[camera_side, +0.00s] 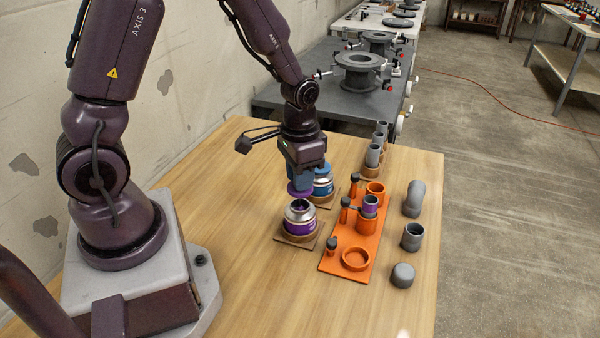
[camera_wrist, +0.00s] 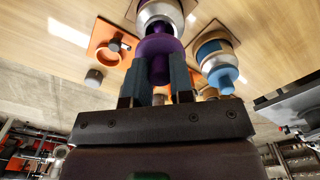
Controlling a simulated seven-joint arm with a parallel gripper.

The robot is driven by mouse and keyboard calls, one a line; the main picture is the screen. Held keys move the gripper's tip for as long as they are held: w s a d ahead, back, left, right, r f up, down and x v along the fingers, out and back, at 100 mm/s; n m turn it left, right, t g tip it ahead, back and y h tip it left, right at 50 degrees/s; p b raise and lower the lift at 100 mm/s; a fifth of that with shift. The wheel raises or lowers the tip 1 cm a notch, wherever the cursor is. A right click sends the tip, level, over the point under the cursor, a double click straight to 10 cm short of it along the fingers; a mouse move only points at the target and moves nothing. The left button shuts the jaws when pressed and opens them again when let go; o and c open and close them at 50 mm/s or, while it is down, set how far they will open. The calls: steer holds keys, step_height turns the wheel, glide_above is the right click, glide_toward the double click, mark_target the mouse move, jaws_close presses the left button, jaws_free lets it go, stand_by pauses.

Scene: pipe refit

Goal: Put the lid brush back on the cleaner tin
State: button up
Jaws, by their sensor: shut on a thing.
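My gripper (camera_side: 302,180) is shut on the purple lid brush (camera_side: 300,191), holding it upright above the open cleaner tin (camera_side: 299,226). The tin is silver with a purple band and a dark round mouth, standing on a small brown base. In the side view a small gap shows between the lid and the tin's mouth. In the wrist view the lid (camera_wrist: 158,46) sits between my fingers (camera_wrist: 156,80), with the silver tin (camera_wrist: 160,12) just beyond it.
A blue tin (camera_side: 323,184) with a blue lid stands close behind; it also shows in the wrist view (camera_wrist: 218,62). An orange rack (camera_side: 342,258) with pipe pieces is to the right. Grey fittings (camera_side: 411,237) line the right edge. The front of the wooden table is clear.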

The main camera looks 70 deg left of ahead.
steer(key=shift+f, duration=0.1)
steer(key=shift+f, duration=1)
steer(key=shift+f, duration=0.1)
steer(key=shift+f, duration=0.5)
steer(key=shift+f, duration=0.3)
stand_by(0.5)
steer(key=o, duration=1.1)
steer(key=shift+r, duration=0.1)
